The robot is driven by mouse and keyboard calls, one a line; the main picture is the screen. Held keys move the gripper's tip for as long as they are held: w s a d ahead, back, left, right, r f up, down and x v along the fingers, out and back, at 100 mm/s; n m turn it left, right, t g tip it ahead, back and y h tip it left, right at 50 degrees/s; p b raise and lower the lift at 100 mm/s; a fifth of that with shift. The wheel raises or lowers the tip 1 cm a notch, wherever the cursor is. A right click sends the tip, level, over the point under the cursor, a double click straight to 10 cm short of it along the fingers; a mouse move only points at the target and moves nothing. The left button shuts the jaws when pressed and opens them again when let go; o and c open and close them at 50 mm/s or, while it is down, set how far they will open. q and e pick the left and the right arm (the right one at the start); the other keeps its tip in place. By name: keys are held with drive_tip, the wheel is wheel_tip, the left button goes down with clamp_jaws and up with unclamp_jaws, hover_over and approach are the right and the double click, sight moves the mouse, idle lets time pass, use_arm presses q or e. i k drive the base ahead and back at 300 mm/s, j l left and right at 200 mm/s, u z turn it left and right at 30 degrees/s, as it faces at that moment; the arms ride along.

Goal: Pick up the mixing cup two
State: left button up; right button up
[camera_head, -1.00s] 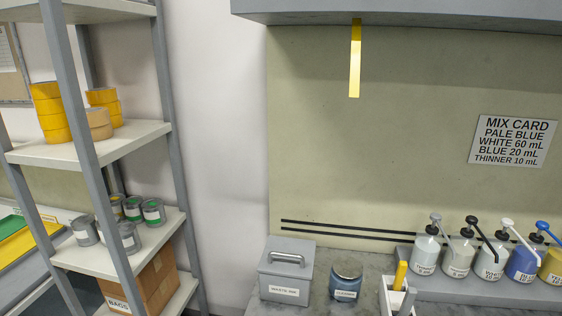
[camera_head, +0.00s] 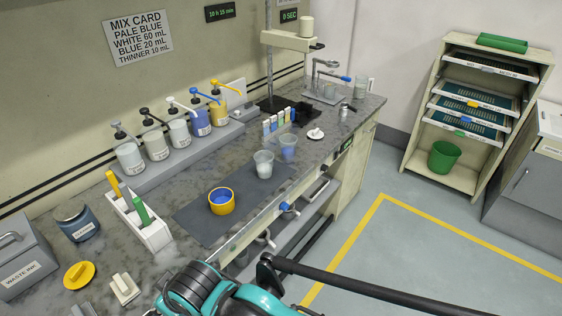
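Two translucent cups stand upright on the dark mat (camera_head: 187,217) on the bench. The nearer cup (camera_head: 263,164) is whitish, and the farther cup (camera_head: 288,146) looks bluish. I cannot read a mark that tells which is mixing cup two. A yellow tub (camera_head: 221,203) with blue inside stands on the same mat, nearer and to the left. Teal and black parts of my arm show at the bottom middle, well short of the cups. I see no fingertips of either gripper.
Pump bottles (camera_head: 178,130) line the back of the bench. A white holder (camera_head: 150,233) with coloured handles stands left of the mat. A grey waste ink box (camera_head: 22,262) is far left. A stand (camera_head: 270,75) rises behind the cups. Open floor lies right of the bench.

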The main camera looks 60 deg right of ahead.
sight(288, 142)
drive_tip(key=z, duration=1.75)
drive_tip(key=i+j+z, duration=0.25)
drive_tip(key=j+z, duration=0.3)
drive_tip(key=k+j, duration=0.05)
drive_tip(key=j, duration=0.05)
